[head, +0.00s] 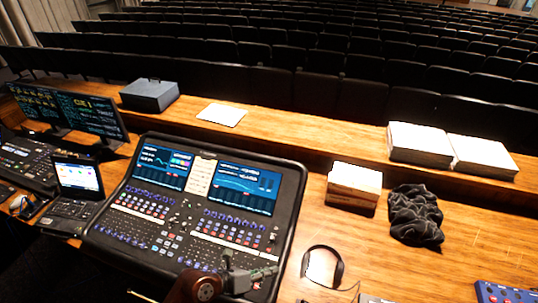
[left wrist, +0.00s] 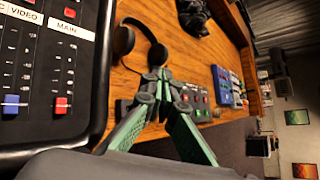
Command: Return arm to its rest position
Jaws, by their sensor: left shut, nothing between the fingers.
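My left gripper (head: 250,274) is at the bottom of the head view, over the near right edge of the mixing console (head: 290,215). Its fingers are together with nothing between them. In the left wrist view the closed green and grey fingertips (left wrist: 158,76) show in front of the wooden desk, near the headphones. The console's red and blue fader caps (left wrist: 62,104) show at the left of that view. My right gripper is not in view.
Black headphones (head: 324,267) lie right of the console. A laptop (head: 78,180) is on the left. Some bare wood shows at right.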

